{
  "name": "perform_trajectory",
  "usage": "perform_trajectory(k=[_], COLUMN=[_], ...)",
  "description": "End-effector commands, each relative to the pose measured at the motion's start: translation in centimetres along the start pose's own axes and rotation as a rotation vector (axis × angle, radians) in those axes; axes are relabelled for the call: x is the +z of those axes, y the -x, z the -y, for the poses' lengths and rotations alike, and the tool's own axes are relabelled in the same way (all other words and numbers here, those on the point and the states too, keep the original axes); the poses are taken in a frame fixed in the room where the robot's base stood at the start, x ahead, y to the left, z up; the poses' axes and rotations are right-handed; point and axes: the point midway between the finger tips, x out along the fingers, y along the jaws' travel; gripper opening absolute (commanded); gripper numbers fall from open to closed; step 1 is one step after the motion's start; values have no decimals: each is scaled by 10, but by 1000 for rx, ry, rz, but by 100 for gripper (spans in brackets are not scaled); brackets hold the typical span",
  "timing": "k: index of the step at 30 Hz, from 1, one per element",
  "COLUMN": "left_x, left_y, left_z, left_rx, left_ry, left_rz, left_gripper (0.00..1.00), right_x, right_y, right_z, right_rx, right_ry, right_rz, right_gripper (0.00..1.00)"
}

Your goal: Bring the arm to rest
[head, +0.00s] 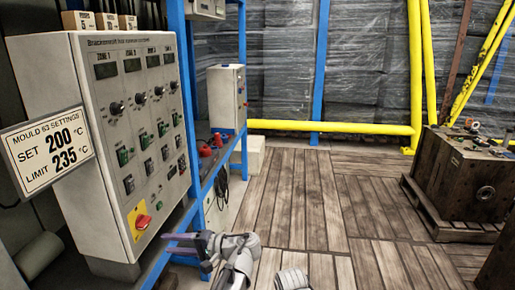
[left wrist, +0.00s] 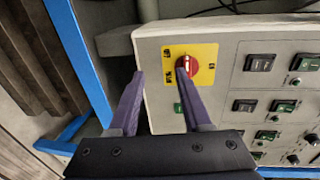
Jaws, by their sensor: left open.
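My left gripper (head: 180,243) is at the lower middle of the head view, beside the lower right edge of the grey control cabinet (head: 52,75). Its two purple fingers point left, toward the cabinet, and are apart with nothing between them. In the left wrist view the open left gripper (left wrist: 158,82) shows before the cabinet front. One fingertip overlaps the red rotary switch on its yellow plate (left wrist: 203,62); I cannot tell whether they touch. The red switch also shows in the head view (head: 142,221). My right gripper is not in view.
A blue frame (head: 178,60) runs along the cabinet, with a smaller grey box (head: 226,97) behind. A mould block (head: 465,180) sits on a pallet at right. A yellow rail (head: 330,127) stands behind open wooden floor (head: 310,195).

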Motion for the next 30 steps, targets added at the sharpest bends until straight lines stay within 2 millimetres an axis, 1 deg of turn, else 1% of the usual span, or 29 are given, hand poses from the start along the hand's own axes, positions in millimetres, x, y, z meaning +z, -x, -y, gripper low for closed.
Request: perform_trajectory(k=[1, 2, 3, 5, 6, 8, 9, 11, 12, 15, 18, 21, 23, 24, 30], left_x=[8, 12, 17, 25, 31, 40, 46, 56, 62, 76, 89, 103, 111, 107, 106], left_y=[4, 8, 16, 29, 40, 60, 73, 93, 106, 137, 166, 194, 210, 210, 215], left_z=[-19, -32, -52, -81, -99, -125, -140, -160, -170, -191, -206, -216, -219, -200, -160], left_rx=[82, 143, 230, 364, 453, 584, 667, 781, 850, 1001, 1133, 1256, 1326, 1314, 1311], left_ry=[-12, -21, -34, -55, -69, -91, -105, -125, -138, -166, -192, -217, -230, -227, -226], left_rz=[-12, -20, -31, -47, -57, -73, -82, -93, -100, -113, -123, -132, -135, -134, -133], left_gripper=[49, 49, 49, 49, 49, 49, 49, 49, 49, 49, 49, 49, 49, 49, 49], right_x=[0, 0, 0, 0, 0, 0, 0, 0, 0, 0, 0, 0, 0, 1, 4], right_y=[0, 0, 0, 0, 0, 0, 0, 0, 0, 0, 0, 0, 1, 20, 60], right_z=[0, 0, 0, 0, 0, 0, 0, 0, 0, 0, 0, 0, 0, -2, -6], right_rx=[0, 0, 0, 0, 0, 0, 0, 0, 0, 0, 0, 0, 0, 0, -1], right_ry=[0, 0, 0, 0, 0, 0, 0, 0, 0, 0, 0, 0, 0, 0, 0], right_rz=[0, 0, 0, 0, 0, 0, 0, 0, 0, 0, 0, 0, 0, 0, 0], right_gripper=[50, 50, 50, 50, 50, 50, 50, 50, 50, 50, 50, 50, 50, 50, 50])
